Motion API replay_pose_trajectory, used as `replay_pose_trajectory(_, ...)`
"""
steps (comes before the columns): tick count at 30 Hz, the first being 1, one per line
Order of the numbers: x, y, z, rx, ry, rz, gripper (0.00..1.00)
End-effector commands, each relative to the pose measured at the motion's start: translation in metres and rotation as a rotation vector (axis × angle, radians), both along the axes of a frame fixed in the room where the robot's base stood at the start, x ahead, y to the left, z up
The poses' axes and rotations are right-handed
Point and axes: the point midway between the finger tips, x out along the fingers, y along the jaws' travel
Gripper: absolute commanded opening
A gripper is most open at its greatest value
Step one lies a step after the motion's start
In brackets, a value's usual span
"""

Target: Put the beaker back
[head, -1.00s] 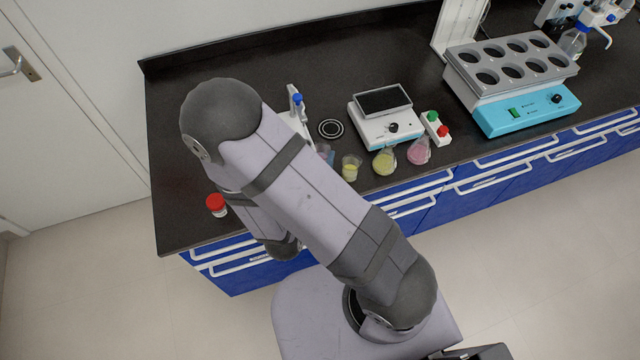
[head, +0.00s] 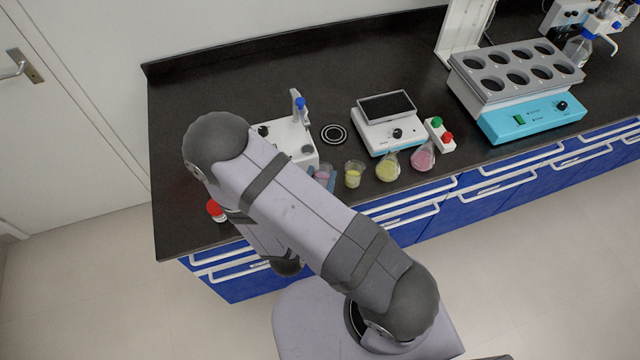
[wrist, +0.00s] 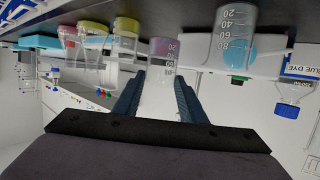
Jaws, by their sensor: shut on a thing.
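In the wrist view, the two dark blue fingers of my gripper (wrist: 158,88) are on either side of a small beaker with pinkish liquid (wrist: 163,50). My gripper is shut on this beaker. In the head view the pink beaker (head: 322,172) shows just past the edge of my arm, left of the yellow beaker (head: 354,173). Most of my gripper is hidden there by my arm. I cannot tell whether the held beaker touches the bench. A larger clear graduated beaker (wrist: 230,40) shows right of the fingers in the wrist view.
A yellow flask (head: 387,168) and a pink flask (head: 423,158) stand close to the right, along the front edge. Behind are a white stirrer (head: 296,140), a black round pad (head: 334,133) and a scale (head: 386,125).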

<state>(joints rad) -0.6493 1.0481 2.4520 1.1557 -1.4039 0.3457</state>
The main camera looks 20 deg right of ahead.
Motion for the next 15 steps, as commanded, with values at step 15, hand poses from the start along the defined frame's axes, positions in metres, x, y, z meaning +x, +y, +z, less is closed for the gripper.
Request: replay_pose_trajectory(15, 0.000, 0.000, -0.035, -0.001, 0.000, 0.000, 0.10)
